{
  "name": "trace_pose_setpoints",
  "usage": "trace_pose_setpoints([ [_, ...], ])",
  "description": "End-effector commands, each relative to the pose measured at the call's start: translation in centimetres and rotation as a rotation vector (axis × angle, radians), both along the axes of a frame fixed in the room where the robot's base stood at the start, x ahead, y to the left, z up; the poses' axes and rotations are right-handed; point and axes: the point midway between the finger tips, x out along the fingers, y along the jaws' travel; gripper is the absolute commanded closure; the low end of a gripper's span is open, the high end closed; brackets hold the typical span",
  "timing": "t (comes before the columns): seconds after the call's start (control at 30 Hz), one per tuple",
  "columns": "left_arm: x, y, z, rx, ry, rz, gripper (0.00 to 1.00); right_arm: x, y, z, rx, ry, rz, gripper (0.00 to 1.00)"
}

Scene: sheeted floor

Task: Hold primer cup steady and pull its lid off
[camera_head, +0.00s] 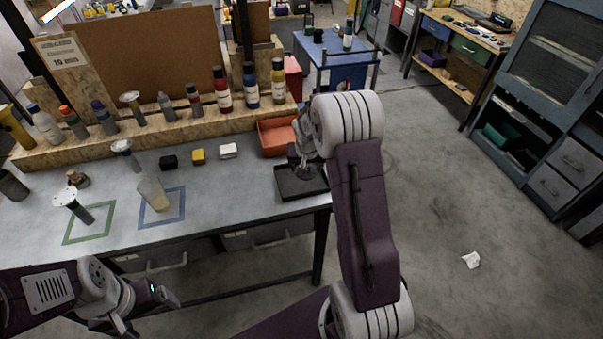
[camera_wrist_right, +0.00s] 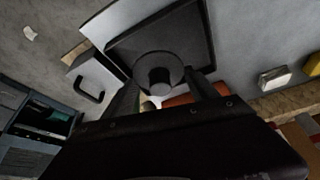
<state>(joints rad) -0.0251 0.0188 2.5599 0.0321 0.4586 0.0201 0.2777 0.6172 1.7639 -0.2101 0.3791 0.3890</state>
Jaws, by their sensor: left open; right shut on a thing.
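The primer cup (camera_head: 153,195) is a small translucent, yellowish cup inside the blue square outline on the table. No lid shows on it. My right gripper (camera_wrist_right: 163,94) is at the table's right end, over the black tray (camera_head: 287,184). It is shut on the knob of a round dark lid (camera_wrist_right: 158,66), which shows against the tray floor in the right wrist view. I cannot tell whether the lid touches the tray. My left gripper (camera_head: 148,308) is open and empty, low in front of the table's front edge, apart from the cup.
A white-topped tool (camera_head: 72,203) is at the green square outline. Black, yellow (camera_head: 198,157) and white (camera_head: 228,151) blocks lie behind the cup. An orange bin (camera_head: 277,135) stands behind the tray. Several bottles line the wooden shelf (camera_head: 150,138). The table between cup and tray is clear.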

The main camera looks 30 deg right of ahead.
Motion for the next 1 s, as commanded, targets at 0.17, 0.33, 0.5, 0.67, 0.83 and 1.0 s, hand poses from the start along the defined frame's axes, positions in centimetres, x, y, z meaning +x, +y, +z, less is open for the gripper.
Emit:
trace_pose_setpoints([
  [0.17,0.0,0.0,0.4,0.0,0.0,0.0,0.14,2.3,0.4,-1.3,-0.001,0.0,0.002,0.81],
  [0.33,0.0,0.0,0.4,0.0,0.0,0.001,0.14,2.4,0.4,-2.1,0.0,0.003,0.001,0.81],
  [0.5,0.0,0.0,0.4,0.0,0.0,0.001,0.14,2.4,0.4,-5.0,-0.001,0.003,0.001,0.81],
  [0.67,0.0,0.0,0.4,0.0,0.0,0.001,0.14,2.5,0.4,-5.5,0.0,0.0,0.001,0.81],
  [0.83,0.0,0.0,0.2,0.0,0.0,0.001,0.14,2.5,0.4,-5.7,0.0,0.0,0.001,0.81],
  [1.0,0.0,0.0,0.0,0.0,0.001,0.001,0.14,2.4,0.4,-5.8,0.0,0.0,0.001,0.16],
])
